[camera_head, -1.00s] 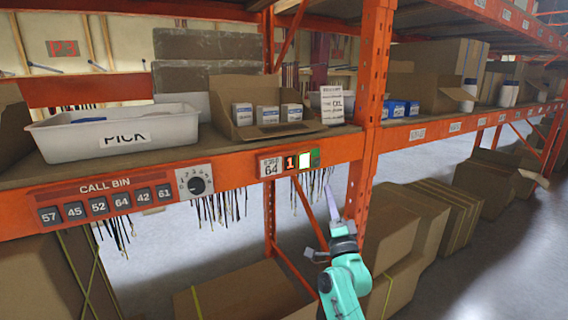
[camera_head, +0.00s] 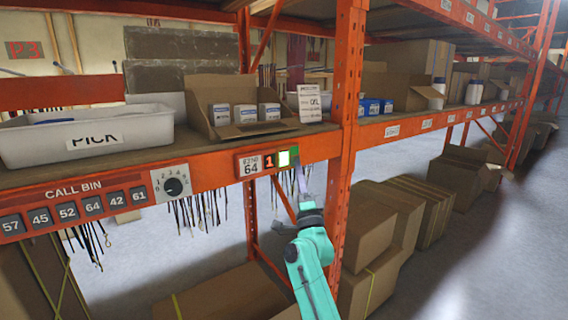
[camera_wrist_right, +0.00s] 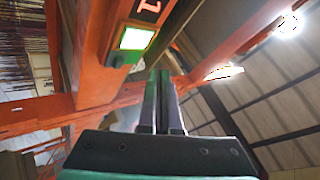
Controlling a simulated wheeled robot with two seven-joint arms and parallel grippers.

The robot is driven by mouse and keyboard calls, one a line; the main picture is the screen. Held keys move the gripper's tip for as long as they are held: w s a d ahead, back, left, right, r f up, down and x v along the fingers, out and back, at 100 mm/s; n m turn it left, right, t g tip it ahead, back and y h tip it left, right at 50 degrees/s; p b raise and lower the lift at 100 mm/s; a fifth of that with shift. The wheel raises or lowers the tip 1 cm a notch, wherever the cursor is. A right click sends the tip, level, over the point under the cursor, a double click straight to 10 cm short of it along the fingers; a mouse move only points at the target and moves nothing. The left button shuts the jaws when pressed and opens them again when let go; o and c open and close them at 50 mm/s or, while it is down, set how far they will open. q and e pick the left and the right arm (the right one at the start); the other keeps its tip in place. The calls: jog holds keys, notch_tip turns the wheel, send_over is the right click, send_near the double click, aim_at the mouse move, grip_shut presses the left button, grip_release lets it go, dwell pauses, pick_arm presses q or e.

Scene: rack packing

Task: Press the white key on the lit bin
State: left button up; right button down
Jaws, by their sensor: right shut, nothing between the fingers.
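The lit bin marker on the orange shelf beam has a label reading 64 (camera_head: 249,165), a red lit "1" (camera_head: 269,162) and a bright white key (camera_head: 284,158) in a green housing. In the right wrist view the white key (camera_wrist_right: 136,38) glows up and left of the fingertips. My right gripper (camera_head: 301,178) is shut and empty, its fingers pointing up just right of and below the key. In the wrist view the closed fingers (camera_wrist_right: 159,76) end close to the green housing; I cannot tell whether they touch it. My left gripper is out of view.
An orange upright (camera_head: 347,100) stands just right of the key.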

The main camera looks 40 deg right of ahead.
aim_at(285, 153)
jog(key=shift+w+b, duration=0.65)
jog(key=shift+w, duration=1.2)
dwell(0.5)
jog(key=shift+w, duration=0.45)
jog(key=shift+w+b, duration=0.35)
jog(key=shift+b, duration=0.2)
jog(key=shift+r, duration=0.1)
dwell(0.5)
jog(key=shift+s+p, duration=0.45)
jog(key=shift+s, duration=0.35)
